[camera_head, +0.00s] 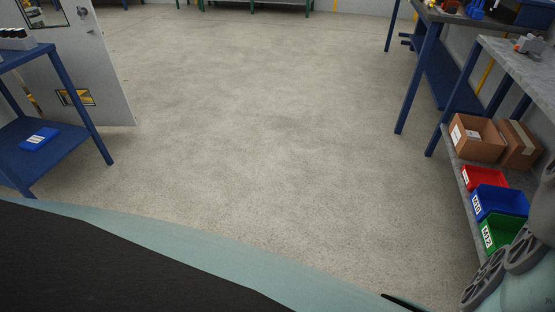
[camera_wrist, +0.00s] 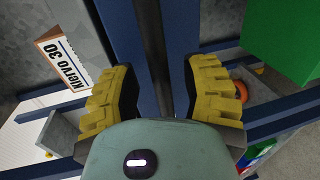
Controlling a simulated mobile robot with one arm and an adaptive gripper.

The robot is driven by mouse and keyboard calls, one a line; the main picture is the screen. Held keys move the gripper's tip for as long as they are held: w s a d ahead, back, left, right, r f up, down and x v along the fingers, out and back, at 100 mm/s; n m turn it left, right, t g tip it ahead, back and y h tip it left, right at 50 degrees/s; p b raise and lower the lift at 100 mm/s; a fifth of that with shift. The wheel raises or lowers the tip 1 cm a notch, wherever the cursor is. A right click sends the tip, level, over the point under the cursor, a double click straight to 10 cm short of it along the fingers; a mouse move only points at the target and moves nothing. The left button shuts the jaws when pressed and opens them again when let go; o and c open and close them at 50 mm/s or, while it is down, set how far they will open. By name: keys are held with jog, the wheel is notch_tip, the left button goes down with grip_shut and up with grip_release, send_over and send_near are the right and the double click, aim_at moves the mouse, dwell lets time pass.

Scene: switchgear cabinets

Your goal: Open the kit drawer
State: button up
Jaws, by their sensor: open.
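My gripper (camera_wrist: 160,75) shows in the wrist view with its two yellow ridged fingers spread apart and nothing between them. Behind the gap run blue frame members (camera_wrist: 182,45) and a dark vertical strip. I cannot tell whether any of these surfaces belongs to the kit drawer. No kit drawer can be made out for certain in the head view. My gripper is not visible in the head view.
In the wrist view, a box marked "Klervo 30" (camera_wrist: 62,60) is at left and a green block (camera_wrist: 285,40) at upper right. In the head view, a grey-topped bench (camera_head: 520,65) with cardboard boxes (camera_head: 477,138) and bins (camera_head: 500,200) is right, a blue cart (camera_head: 50,160) left. Floor between is clear.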

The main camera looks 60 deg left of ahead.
jog(key=shift+a, duration=0.1)
grip_shut()
dwell(0.4)
